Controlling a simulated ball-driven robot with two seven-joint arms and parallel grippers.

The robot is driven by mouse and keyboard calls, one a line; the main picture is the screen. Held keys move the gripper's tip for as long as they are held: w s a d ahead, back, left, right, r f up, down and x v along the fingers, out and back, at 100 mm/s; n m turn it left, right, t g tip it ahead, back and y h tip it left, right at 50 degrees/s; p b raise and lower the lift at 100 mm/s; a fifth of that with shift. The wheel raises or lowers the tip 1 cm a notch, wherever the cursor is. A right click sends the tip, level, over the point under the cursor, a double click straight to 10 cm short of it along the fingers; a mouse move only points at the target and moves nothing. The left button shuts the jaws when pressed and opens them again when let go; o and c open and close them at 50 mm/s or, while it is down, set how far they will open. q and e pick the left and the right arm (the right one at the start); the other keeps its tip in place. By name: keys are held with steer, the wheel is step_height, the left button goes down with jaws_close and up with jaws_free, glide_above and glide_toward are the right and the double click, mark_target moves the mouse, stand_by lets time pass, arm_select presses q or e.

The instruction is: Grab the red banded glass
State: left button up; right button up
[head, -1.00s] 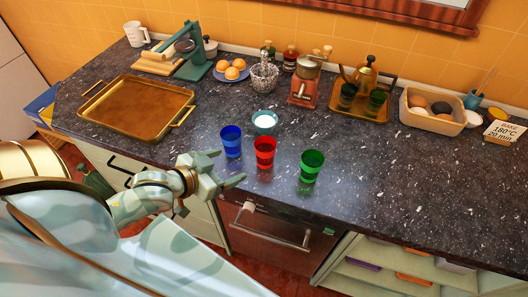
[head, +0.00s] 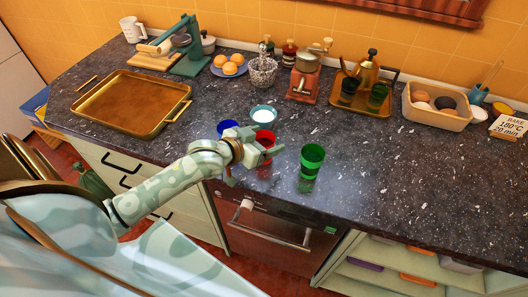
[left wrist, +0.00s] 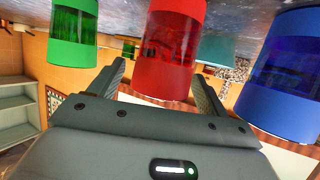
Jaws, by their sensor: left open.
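The red banded glass (head: 266,137) stands on the dark counter, partly hidden behind my left gripper (head: 262,158) in the head view. My left gripper is open, with its jaws reaching toward the glass. In the left wrist view, which is upside down, the red glass (left wrist: 168,55) shows between the two open fingers (left wrist: 160,82). I cannot tell whether either finger touches it. No right gripper is in view.
A blue glass (head: 227,126) stands just left of the red one, mostly hidden by my arm. A green glass (head: 311,160) stands to the right, near the counter's front edge. A small bowl (head: 264,114) is close behind. The counter (head: 420,190) is clear farther right.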

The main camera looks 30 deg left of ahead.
arm_select(q)
steer(key=shift+x, duration=0.95)
steer(key=c, duration=1.1)
